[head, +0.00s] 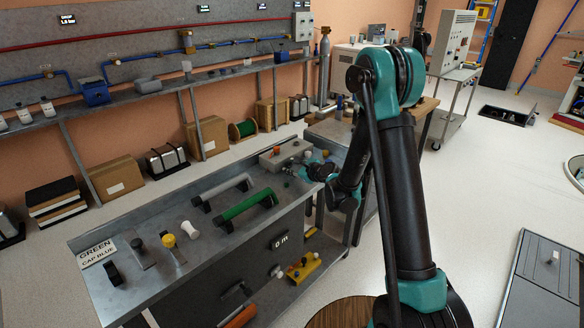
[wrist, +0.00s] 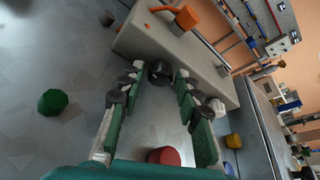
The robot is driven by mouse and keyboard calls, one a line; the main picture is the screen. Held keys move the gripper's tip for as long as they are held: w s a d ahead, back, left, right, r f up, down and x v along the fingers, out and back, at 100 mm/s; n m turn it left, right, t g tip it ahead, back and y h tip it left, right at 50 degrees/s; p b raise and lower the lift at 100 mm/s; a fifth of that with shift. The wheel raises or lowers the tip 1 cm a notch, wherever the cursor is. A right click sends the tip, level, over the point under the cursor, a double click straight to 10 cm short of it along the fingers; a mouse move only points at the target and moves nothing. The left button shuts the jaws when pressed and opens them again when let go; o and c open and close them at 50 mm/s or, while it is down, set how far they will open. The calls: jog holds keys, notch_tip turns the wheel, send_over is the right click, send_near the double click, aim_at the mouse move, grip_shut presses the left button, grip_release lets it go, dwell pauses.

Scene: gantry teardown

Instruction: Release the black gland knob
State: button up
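The black gland knob (wrist: 159,71) sits on the front face of a grey block (wrist: 150,38) in the wrist view. My gripper (wrist: 160,72) is open, with one fingertip on each side of the knob. A small gap seems to show on both sides; contact cannot be told for sure. In the head view my gripper (head: 312,173) is at the right end of the workbench, beside the grey block (head: 288,152). The knob is too small or hidden to make out there.
An orange lever (wrist: 187,17) stands on the block. A green knob (wrist: 52,102), a red round part (wrist: 165,156) and a white knob (wrist: 217,107) are close by. Green (head: 246,205) and grey handles (head: 222,191) lie along the bench (head: 160,283).

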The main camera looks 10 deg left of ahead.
jog(key=v, duration=1.2)
